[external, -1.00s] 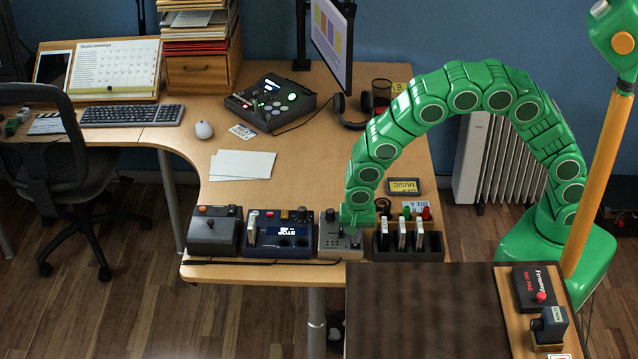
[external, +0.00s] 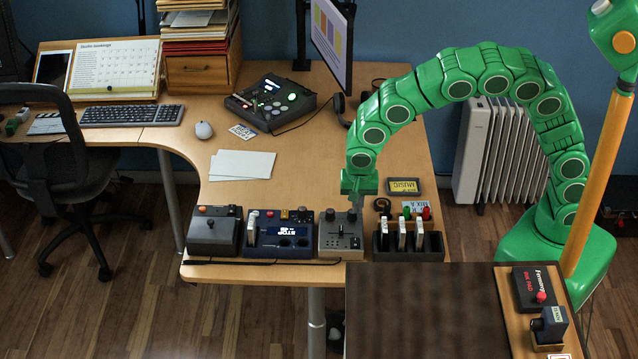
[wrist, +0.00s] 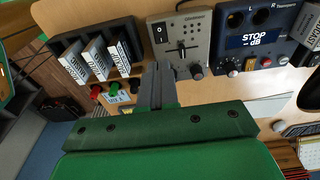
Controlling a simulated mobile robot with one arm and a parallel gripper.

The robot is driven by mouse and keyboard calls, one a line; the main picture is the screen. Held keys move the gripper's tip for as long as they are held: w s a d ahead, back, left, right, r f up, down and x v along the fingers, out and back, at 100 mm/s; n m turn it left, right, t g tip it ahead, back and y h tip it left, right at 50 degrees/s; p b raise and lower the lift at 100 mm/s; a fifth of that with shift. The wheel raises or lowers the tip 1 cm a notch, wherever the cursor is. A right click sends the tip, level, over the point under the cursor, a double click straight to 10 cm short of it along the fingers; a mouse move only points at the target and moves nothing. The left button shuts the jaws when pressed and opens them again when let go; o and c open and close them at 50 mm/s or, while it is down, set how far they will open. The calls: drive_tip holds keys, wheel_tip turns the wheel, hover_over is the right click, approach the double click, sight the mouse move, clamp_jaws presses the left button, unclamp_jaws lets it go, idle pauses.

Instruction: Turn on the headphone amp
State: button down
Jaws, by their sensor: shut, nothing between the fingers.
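A small beige-grey box (external: 341,240) with knobs on top stands near the front edge of the desk; I take it to be the headphone amp. Which way the rocker is tipped I cannot tell. My gripper (external: 354,209) is shut and empty, pointing down above the box's far side. In the wrist view its closed fingertips (wrist: 158,66) appear beside the knob edge, hiding part of it.
A dark rack (external: 430,248) with several upright cartridges stands close right of the box. A blue STOP-labelled unit (external: 277,250) stands close on its left, with a dark grey unit (external: 215,232) beyond. The desk (external: 290,183) behind the row is mostly clear.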

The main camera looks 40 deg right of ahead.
sight(355, 238)
drive_tip(key=shift+r, duration=0.7)
drive_tip(key=shift+w+d, duration=0.4)
drive_tip(key=shift+w, duration=0.1)
drive_tip(key=shift+f, duration=0.15)
drive_tip(key=f, duration=0.9)
drive_tip(key=w+d+f, duration=0.1)
drive_tip(key=f, duration=0.3)
drive_tip(key=shift+d+f, duration=0.1)
drive_tip(key=shift+f, duration=0.25)
drive_tip(key=shift+w, duration=0.1)
